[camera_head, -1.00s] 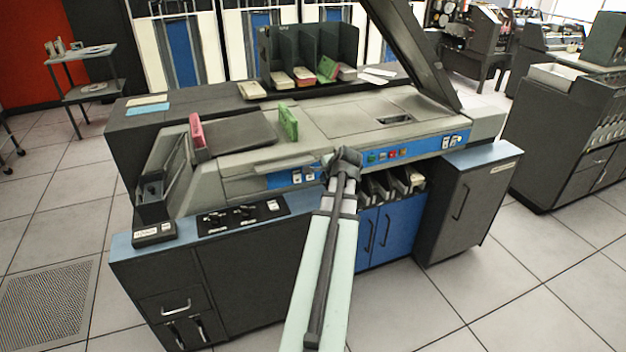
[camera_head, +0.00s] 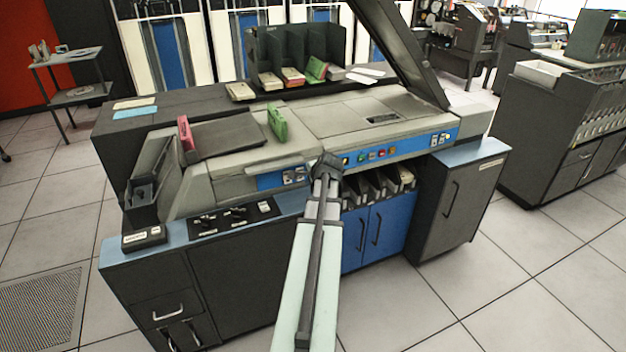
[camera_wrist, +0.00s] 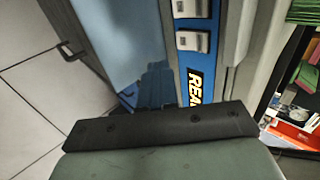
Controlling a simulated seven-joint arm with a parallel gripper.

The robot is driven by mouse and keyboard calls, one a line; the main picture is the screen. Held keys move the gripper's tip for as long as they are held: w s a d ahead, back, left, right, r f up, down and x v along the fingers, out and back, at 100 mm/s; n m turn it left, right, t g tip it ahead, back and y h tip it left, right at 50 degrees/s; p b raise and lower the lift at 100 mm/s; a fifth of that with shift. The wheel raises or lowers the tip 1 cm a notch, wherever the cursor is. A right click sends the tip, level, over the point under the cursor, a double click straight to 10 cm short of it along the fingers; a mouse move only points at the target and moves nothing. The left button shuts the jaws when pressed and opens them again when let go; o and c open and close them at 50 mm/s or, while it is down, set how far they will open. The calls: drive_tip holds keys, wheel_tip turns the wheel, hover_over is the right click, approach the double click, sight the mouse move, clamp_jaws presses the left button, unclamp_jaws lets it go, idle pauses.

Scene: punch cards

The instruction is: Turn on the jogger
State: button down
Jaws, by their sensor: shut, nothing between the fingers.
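The large grey and black card machine fills the middle of the head view. Its blue front panel (camera_head: 395,149) carries coloured buttons, and white switches (camera_head: 294,176) sit at the panel's left part. A small black box with a white label (camera_head: 143,239) and a dark slanted tray (camera_head: 146,195) are at the machine's left end. I cannot tell which part is the jogger. My gripper (camera_head: 326,164) is shut and empty, in front of the blue panel, just right of the white switches. The wrist view shows two white switches (camera_wrist: 193,41) beside partly hidden "REA" lettering. Contact is unclear.
A red card block (camera_head: 185,133) and a green one (camera_head: 277,124) stand on top of the machine. A black control strip (camera_head: 235,217) lies on the left ledge. The raised dark cover (camera_head: 405,50) slants at the right. Open floor (camera_head: 400,310) lies in front.

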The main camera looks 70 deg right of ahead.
drive_tip(key=x, duration=0.4)
drive_tip(key=shift+w+d+f, duration=0.2)
drive_tip(key=shift+w+d, duration=0.05)
drive_tip(key=shift+d, duration=0.05)
drive_tip(key=shift+w+d, duration=0.75)
drive_tip(key=shift+w+d+f, duration=0.15)
drive_tip(key=shift+w+d, duration=0.3)
